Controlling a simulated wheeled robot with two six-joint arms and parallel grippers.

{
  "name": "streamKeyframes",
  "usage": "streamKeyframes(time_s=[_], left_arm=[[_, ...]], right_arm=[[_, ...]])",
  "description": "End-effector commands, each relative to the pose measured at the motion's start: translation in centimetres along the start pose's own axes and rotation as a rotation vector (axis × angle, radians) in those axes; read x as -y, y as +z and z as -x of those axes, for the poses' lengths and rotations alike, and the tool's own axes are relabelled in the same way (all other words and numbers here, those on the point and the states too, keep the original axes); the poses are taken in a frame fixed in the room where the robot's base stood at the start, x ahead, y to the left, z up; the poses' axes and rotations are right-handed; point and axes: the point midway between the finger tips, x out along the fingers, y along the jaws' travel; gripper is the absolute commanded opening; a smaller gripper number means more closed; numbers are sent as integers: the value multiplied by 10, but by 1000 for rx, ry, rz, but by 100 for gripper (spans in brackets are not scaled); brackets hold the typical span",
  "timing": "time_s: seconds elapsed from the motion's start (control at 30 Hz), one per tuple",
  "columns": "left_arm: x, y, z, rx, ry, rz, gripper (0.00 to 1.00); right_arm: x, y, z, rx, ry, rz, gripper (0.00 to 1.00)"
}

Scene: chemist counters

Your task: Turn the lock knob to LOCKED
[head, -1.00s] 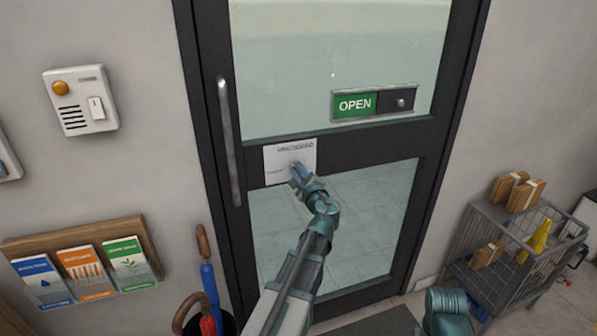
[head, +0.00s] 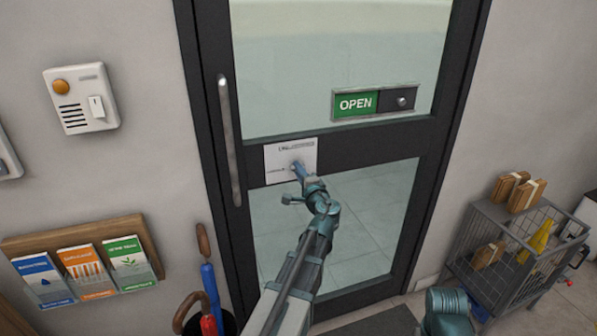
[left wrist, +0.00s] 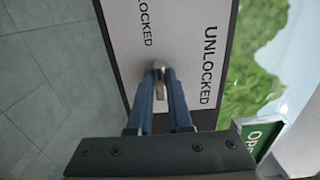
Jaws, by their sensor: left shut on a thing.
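The white lock plate (head: 276,173) is on the middle rail of the dark-framed glass door. In the left wrist view the plate (left wrist: 185,35) shows the word UNLOCKED at right and a second word ending in LOCKED at top. The metal lock knob (left wrist: 158,68) sits between the tips of my left gripper (left wrist: 160,88), which is shut on it. In the head view my left gripper (head: 299,169) reaches the plate and hides the knob. I cannot tell surely which word the knob points to.
A long door handle (head: 229,140) stands left of the plate. An OPEN sign (head: 356,104) is above it to the right. A wire cart (head: 510,262) with parcels stands at the right, leaflets (head: 86,270) and umbrellas (head: 209,292) at the left.

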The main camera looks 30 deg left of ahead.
Motion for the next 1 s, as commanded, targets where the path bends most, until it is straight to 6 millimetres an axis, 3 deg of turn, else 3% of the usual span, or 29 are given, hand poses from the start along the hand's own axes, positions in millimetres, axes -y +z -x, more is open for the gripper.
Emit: streamKeyframes(time_s=[0.53, 0.57, 0.7, 1.0], left_arm=[[-1, 0, 0, 0, 1, 26, 0], [-1, 0, 0, 0, 1, 26, 19], [0, 0, 0, 0, 1, 24, 44], [0, 0, 0, 0, 0, 23, 48]], right_arm=[[0, 0, 0, 0, 0, 0, 50], [0, 0, 0, 0, 0, 0, 50], [0, 0, 0, 0, 0, 0, 50], [0, 0, 0, 0, 0, 0, 50]])
